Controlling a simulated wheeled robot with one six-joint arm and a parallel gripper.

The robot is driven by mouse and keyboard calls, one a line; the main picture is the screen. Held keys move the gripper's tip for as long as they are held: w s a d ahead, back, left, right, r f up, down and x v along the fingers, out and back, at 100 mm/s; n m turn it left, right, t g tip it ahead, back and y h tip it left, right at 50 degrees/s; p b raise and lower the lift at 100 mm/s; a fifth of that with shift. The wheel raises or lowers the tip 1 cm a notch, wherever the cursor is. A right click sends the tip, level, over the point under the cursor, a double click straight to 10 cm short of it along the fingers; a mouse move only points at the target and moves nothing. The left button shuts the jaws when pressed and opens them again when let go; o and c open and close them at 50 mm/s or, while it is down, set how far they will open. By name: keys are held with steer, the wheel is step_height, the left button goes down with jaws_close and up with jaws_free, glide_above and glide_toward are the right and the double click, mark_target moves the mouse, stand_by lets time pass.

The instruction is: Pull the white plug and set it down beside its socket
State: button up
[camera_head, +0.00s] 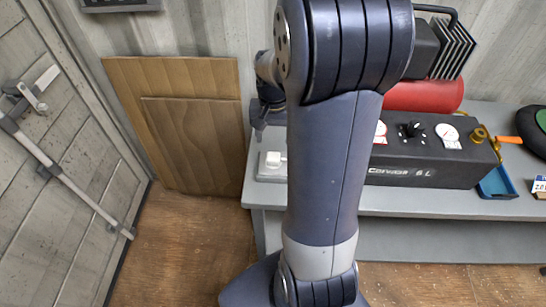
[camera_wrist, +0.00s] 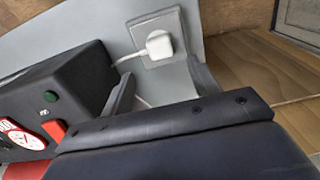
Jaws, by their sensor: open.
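The white plug (camera_wrist: 159,45) sits on a grey square socket plate (camera_wrist: 139,31) in the wrist view, with a white cord (camera_wrist: 127,57) running left from it. In the head view the plug (camera_head: 273,159) and the plate (camera_head: 263,173) show at the left end of the grey bench, partly hidden by my arm. My gripper (camera_head: 263,125) is above them in the head view. In the wrist view my gripper (camera_wrist: 163,84) is open and empty, its two fingers apart, with the plug beyond the gap between them and not touched.
A black compressor box (camera_head: 425,173) with gauges stands on the grey bench (camera_head: 455,203), right of the socket; it also shows in the wrist view (camera_wrist: 75,82). A red tank (camera_head: 425,97) lies behind it. Wooden panels (camera_head: 190,125) lean against the wall left of the bench.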

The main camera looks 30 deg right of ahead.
mark_target(273, 156)
step_height(273, 156, down, 9)
steer(key=b, duration=0.6)
steer(key=shift+b, duration=0.4)
stand_by(0.8)
jaws_close()
steer(key=shift+r, duration=0.1)
stand_by(0.4)
steer(key=shift+r+p, duration=0.1)
steer(key=shift+p, duration=0.2)
steer(key=shift+r+p, duration=2.4)
steer(key=shift+r, duration=0.5)
